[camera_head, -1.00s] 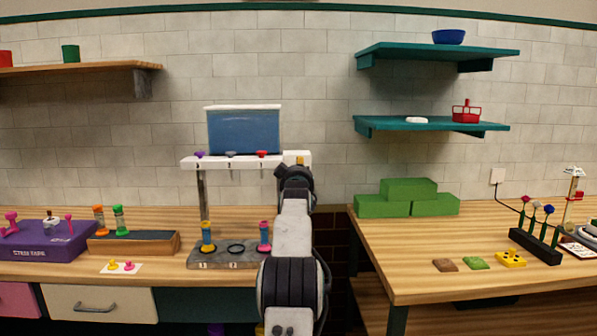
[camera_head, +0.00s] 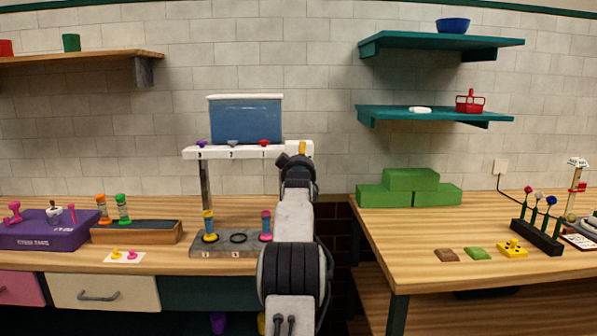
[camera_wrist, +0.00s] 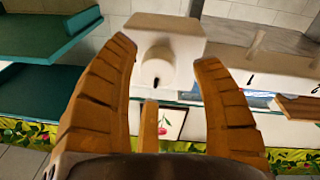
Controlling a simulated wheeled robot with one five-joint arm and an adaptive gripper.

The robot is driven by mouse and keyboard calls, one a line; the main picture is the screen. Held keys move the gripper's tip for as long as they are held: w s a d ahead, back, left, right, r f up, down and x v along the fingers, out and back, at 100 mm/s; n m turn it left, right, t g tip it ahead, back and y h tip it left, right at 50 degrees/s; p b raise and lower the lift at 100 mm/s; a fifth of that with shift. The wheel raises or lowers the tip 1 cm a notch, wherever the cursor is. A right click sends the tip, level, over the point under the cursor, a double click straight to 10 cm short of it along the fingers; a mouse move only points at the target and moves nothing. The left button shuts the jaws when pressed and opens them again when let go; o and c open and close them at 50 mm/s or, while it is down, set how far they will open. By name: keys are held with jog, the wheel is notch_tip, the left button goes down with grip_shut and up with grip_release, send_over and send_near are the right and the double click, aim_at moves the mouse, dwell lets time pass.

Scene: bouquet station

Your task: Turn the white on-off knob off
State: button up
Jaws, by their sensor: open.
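The white round knob (camera_wrist: 158,73) faces me in the wrist view, on the white block (camera_wrist: 168,24). A short dark mark shows on the lower part of its face, near vertical. My gripper (camera_wrist: 168,62) is open, with one tan finger left of the knob and one right of it. A shorter tan finger stands below the knob. Gaps show on both sides, so the knob is not pinched. In the head view my gripper (camera_head: 301,149) is at the right end of the white bar (camera_head: 218,153), and the knob is hidden behind it.
A blue tank (camera_head: 246,121) stands on the bar, with small purple, grey and red valves in front. Coloured tubes stand on the grey base (camera_head: 224,251) below. Teal shelves (camera_head: 437,113) and green blocks (camera_head: 410,187) are to the right.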

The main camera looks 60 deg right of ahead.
jog(key=v, duration=1.1)
dwell(0.9)
